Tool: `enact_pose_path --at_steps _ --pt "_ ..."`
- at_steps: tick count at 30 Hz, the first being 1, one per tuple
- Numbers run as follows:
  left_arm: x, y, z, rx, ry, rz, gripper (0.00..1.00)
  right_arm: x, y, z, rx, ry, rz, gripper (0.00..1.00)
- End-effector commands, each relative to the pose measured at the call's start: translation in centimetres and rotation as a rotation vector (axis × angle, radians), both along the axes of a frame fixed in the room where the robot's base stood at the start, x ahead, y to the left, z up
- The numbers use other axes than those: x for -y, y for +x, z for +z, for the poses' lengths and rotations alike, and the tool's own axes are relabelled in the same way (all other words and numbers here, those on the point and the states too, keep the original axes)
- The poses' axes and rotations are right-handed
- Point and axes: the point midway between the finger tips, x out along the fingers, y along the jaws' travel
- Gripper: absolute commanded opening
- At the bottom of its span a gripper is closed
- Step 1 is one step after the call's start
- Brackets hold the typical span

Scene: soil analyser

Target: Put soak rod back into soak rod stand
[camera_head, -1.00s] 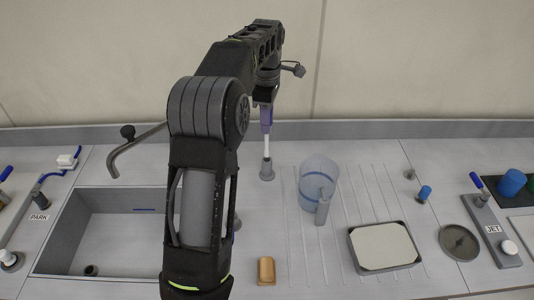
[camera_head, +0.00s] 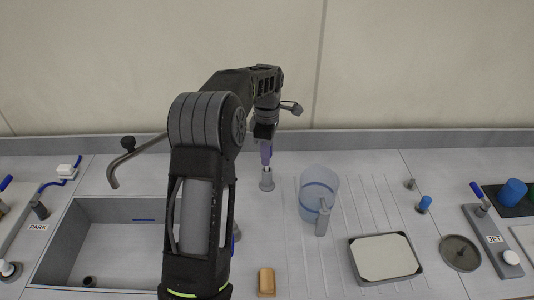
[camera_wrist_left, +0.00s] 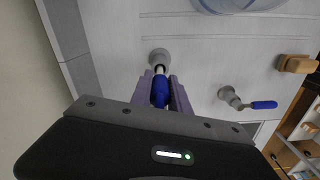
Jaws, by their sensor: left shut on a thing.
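My left gripper (camera_head: 266,155) is over the counter in the middle of the head view, pointing down. Its purple fingers are shut on the blue handle of the soak rod (camera_wrist_left: 160,92). A short white length of the rod shows below the fingers in the head view (camera_head: 266,168). The grey soak rod stand (camera_head: 267,183) is on the counter directly below, and it also shows in the left wrist view (camera_wrist_left: 159,56). The rod looks upright, with its lower end inside the stand's top; its tip is hidden. My right gripper is not in view.
A clear blue-tinted jug (camera_head: 319,188) stands right of the stand. A tray (camera_head: 386,259) and a tan block (camera_head: 266,281) are nearer the front. A sink (camera_head: 70,235) with a tap (camera_head: 128,162) is at left. A blue-handled valve (camera_wrist_left: 232,97) shows in the wrist view.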

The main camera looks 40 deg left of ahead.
Motion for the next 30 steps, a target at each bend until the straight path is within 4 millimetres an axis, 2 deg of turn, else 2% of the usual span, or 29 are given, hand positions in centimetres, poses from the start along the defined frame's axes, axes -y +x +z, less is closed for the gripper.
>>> enact_pose_path --at_steps 12,13,20,30 --pt "0.02 0.05 -0.55 0.002 0.001 -0.001 0.00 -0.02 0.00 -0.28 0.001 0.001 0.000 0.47" --pt "0.01 0.05 -0.48 0.002 0.001 -0.001 0.23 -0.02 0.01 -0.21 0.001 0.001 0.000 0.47" --pt "0.01 0.05 -0.44 0.001 0.000 -0.001 0.42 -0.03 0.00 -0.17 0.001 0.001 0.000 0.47" --pt "-0.02 0.02 -0.33 0.001 0.000 0.000 0.43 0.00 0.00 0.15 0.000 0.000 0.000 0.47"
